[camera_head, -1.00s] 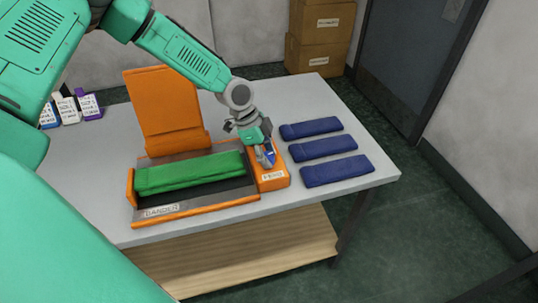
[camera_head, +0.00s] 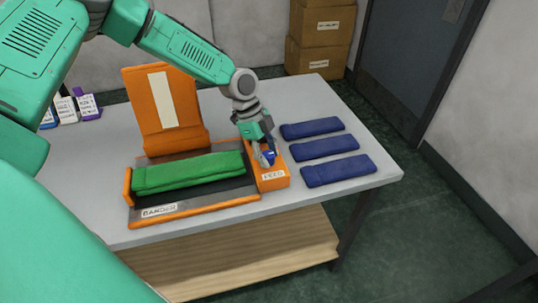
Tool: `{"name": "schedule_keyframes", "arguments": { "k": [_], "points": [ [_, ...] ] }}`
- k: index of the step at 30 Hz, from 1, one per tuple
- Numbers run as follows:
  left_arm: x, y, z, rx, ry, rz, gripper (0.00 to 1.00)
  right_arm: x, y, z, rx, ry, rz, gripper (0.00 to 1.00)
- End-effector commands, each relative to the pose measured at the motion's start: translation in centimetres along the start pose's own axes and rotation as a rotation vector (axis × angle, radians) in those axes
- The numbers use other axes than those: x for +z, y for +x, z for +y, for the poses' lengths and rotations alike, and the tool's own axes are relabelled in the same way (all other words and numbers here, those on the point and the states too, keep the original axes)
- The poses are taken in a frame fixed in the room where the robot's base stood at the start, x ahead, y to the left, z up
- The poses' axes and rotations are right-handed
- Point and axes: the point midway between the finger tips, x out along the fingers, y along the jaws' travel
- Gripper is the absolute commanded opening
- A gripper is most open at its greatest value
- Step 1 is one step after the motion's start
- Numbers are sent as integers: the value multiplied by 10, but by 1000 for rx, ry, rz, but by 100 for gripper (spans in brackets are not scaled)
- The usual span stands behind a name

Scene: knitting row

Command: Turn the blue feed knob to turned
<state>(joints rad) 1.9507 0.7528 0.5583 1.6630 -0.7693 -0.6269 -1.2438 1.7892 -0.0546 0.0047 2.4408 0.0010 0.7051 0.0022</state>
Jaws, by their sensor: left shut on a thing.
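The blue feed knob (camera_head: 269,156) sits on top of the orange block labelled FEED (camera_head: 273,177), at the right end of the orange and grey bander (camera_head: 160,212). My left gripper (camera_head: 264,154) reaches down from above and is shut on the knob. Its fingers hide part of the knob, so its exact angle is hard to read. A green folded cloth (camera_head: 188,172) lies in the bander's bed. The bander's orange back panel (camera_head: 188,103) stands upright behind it with a pale strip (camera_head: 163,100) on its face. My right gripper is not in view.
Cardboard boxes (camera_head: 320,35) stand behind the table. The table's right front corner is clear.

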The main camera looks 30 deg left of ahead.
Motion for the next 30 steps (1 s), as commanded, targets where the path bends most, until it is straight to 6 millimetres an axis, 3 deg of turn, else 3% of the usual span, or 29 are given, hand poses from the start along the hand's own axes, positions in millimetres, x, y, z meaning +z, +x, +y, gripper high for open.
{"name": "schedule_keyframes", "arguments": {
  "k": [2, 3, 4, 5, 17, 30],
  "points": [
    [1, -2, -4, -11, 2, -1, 5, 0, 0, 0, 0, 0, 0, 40],
    [1, -2, -4, -11, 2, -1, 41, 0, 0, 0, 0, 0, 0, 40],
    [0, -2, -4, -11, 2, -1, 51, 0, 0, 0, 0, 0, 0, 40],
    [0, -2, -4, -11, 2, -1, 54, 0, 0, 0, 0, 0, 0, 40],
    [0, -8, -2, -6, 0, -1, 54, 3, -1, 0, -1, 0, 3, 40],
    [2, -93, -3, -9, 1, 1, 54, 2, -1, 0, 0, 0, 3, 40]
  ]
}}
